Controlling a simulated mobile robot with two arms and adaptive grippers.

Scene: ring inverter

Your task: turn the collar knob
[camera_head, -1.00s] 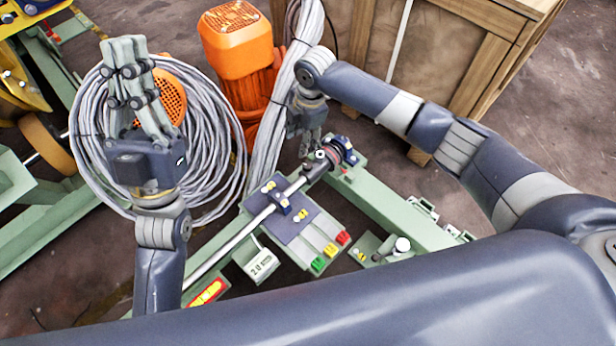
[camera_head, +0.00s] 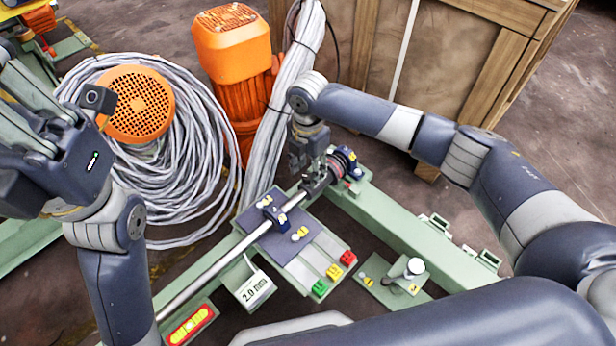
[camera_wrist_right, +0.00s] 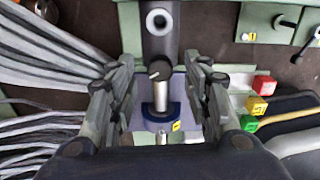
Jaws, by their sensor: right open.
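A dark collar (camera_head: 318,183) sits on the steel shaft (camera_head: 210,268) of the green stand. In the right wrist view the dark collar (camera_wrist_right: 160,38) carries a small dark knob (camera_wrist_right: 159,69) with a pale line on it. My right gripper (camera_head: 308,172) is over the collar, seen from the side and partly hiding it. In the right wrist view my right gripper (camera_wrist_right: 160,75) is open, with one finger on each side of the knob and a gap to both. My left gripper (camera_head: 25,95) is raised at the left edge, away from the shaft; its fingertips are unclear.
A blue shaft support (camera_head: 275,212) stands left of the collar. Red, yellow and green blocks (camera_head: 333,271) lie in front. An orange motor (camera_head: 233,45), a grey cable coil (camera_head: 205,150) and a wooden crate (camera_head: 450,60) stand behind. Green rails run right.

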